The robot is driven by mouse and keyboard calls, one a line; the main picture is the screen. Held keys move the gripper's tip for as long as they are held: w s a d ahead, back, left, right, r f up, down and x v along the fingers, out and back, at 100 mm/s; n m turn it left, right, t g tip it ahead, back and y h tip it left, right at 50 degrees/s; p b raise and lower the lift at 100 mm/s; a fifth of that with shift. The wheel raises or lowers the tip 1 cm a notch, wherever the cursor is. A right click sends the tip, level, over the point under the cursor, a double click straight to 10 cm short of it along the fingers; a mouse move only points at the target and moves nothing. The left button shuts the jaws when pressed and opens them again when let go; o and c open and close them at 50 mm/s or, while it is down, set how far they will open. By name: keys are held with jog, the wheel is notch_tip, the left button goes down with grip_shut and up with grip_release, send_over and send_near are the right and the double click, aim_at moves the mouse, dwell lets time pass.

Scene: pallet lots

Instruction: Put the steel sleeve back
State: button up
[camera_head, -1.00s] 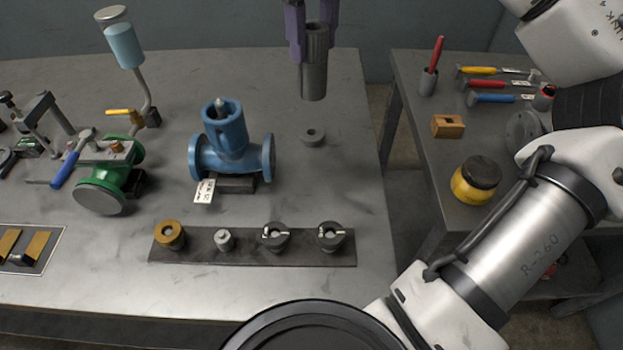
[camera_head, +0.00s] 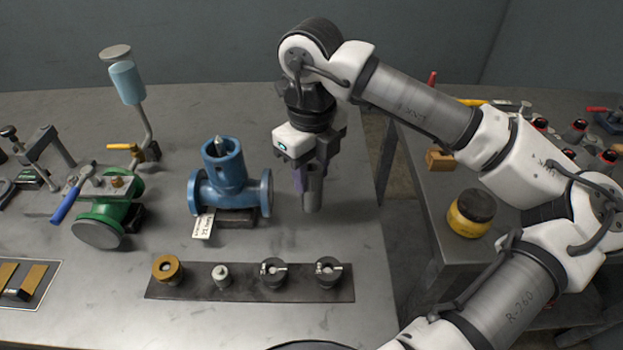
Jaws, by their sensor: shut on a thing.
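My gripper (camera_head: 311,174) is shut on the steel sleeve (camera_head: 313,198), a dark grey metal tube held upright with its lower part showing below the purple fingers. It is just right of the blue valve body (camera_head: 228,190), apart from its right flange. The valve body has an open top with a pale stem tip (camera_head: 218,146) showing inside, and a white tag hangs at its front. I cannot tell whether the sleeve's lower end touches the table. The small grey ring seen on the table before is hidden behind my gripper and the sleeve.
A dark strip (camera_head: 200,286) in front holds a brass collar (camera_head: 167,268), a small nut-like part (camera_head: 221,275) and two dark slotted parts. A green valve (camera_head: 105,220) stands left. A side table at right holds a yellow jar (camera_head: 470,214). Bare table lies between valve and strip.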

jog(key=shift+f, duration=1.45)
jog(key=shift+f, duration=0.15)
jog(key=o, duration=1.1)
notch_tip(320, 180, up, 12)
jog(key=shift+r+b, duration=0.2)
jog(key=shift+b, duration=0.55)
